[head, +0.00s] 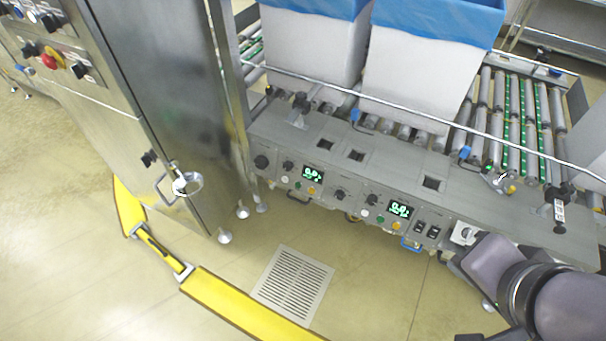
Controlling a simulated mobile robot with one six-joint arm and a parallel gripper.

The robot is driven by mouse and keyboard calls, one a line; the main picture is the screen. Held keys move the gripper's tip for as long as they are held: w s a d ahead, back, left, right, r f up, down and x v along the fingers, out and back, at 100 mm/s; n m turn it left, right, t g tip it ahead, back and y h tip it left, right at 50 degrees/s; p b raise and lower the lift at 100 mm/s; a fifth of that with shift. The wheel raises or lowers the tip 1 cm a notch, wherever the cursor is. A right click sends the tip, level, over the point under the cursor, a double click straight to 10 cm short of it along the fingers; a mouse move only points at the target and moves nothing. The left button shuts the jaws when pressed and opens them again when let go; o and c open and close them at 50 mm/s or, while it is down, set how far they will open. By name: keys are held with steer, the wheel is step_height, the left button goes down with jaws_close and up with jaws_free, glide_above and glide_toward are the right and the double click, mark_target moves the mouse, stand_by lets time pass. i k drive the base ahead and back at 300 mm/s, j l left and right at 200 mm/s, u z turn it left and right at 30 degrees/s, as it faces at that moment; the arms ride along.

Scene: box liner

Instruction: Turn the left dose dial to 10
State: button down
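The front control panel has two lit displays with green digits, a left one (313,174) and a right one (400,208). The digits are too small to read surely. Small black knobs sit near the displays: one left of the left display (288,166), one between the displays (340,195) and one just left of the right display (371,199). A larger black knob (261,161) is at the panel's left end. Labels and pointer settings cannot be read, so I cannot tell which knob is the left dose dial. My gripper is not in view; only my arm shows at lower right.
Two white boxes with blue liners (420,75) stand on the roller conveyor behind the panel. A steel cabinet (175,95) is at left. A yellow floor barrier (235,305) runs along the front.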

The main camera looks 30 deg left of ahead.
mark_target(288, 165)
steer(key=u, duration=1.35)
steer(key=i+l, duration=0.3)
steer(key=i, duration=0.15)
steer(key=i+l+z, duration=0.1)
steer(key=i+l, duration=0.2)
steer(key=i, duration=0.15)
